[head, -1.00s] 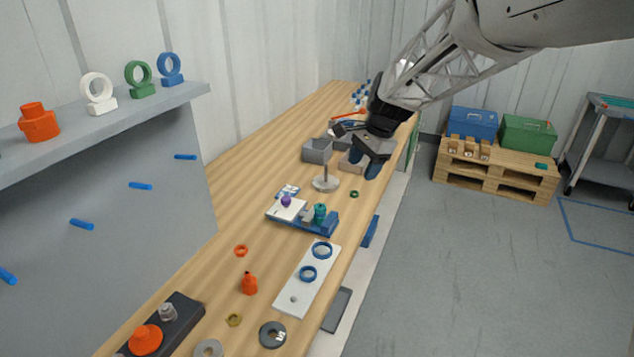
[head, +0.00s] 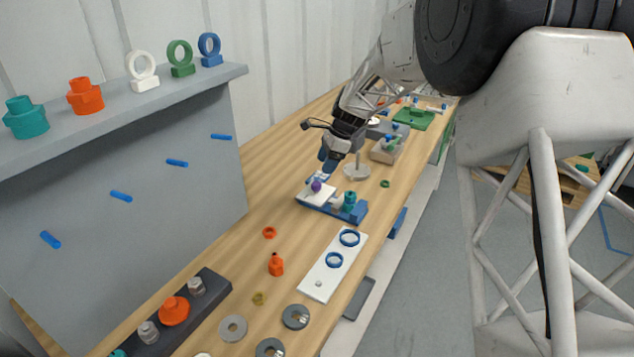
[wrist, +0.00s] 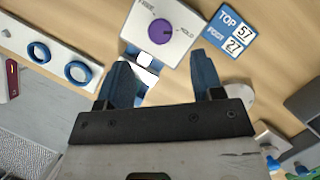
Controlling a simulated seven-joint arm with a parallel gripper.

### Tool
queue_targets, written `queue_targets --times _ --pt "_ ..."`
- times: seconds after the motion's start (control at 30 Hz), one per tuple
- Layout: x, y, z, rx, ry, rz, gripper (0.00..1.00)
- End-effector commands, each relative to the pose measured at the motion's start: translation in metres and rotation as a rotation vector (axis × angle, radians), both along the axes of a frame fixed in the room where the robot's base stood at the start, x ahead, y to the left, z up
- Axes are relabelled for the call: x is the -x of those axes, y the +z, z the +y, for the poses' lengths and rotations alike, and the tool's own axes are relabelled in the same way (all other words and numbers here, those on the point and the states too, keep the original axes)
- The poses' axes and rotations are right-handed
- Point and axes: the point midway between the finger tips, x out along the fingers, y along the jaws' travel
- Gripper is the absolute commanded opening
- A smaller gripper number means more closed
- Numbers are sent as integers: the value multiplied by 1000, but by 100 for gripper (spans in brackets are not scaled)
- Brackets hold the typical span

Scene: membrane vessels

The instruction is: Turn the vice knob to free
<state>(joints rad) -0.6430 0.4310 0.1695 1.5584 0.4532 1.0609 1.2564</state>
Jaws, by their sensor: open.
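The vice knob is the purple knob (head: 316,186) on a white plate (head: 312,195) over a blue base on the bench. In the wrist view the purple knob (wrist: 160,32) sits on its plate between a "HOLD" label on the right and a partly legible label on the left. My gripper (wrist: 165,75) is open and empty, with two blue fingers spread apart, and the knob lies beyond the fingertips, not between them. In the head view my gripper (head: 328,165) is above and just behind the knob. A teal piece (head: 350,201) stands at the vice's right end.
A white strip with two blue rings (head: 325,280) lies in front of the vice. A card reading "TOP 57 FOOT 27" (wrist: 231,35) lies beside the plate. A round grey stand (head: 357,172) is close behind. Bare wood lies left of the vice.

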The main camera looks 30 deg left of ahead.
Motion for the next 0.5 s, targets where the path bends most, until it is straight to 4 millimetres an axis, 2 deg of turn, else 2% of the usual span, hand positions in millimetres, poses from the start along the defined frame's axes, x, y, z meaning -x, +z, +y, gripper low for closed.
queue_targets --times 0.33,0.5 --pt "0 -1 0 0 1 0 61" --pt "2 -9 2 1 2 1 61"
